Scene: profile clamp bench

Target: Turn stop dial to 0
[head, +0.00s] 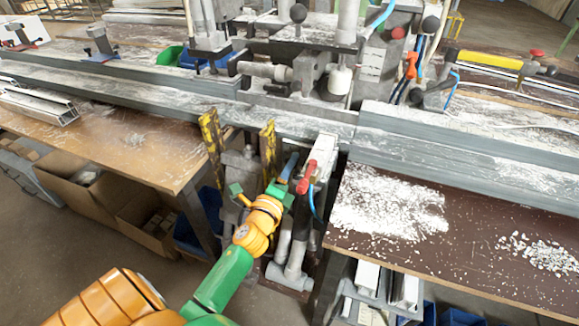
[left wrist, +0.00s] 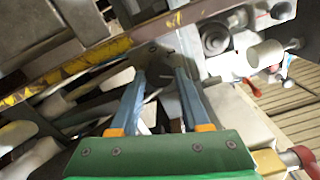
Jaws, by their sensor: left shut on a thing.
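My left gripper (head: 266,172) is at the front of the clamp bench, low between two worn yellow bars and a red-handled valve. In the left wrist view its two blue fingers (left wrist: 161,73) stand a little apart, shut on a grey part (left wrist: 162,62) between their tips. I cannot make out a scale or number on this part, so I cannot tell for sure that it is the stop dial. In the head view my own gripper hides most of that spot. My right gripper is in neither view.
The yellow bars (head: 212,145) and the red valve handle (head: 306,177) stand close around the gripper. The long grey rail (head: 450,150) runs behind. A brown table with white chips (head: 470,250) is at right, a wooden table (head: 130,140) at left, cardboard boxes (head: 85,195) below.

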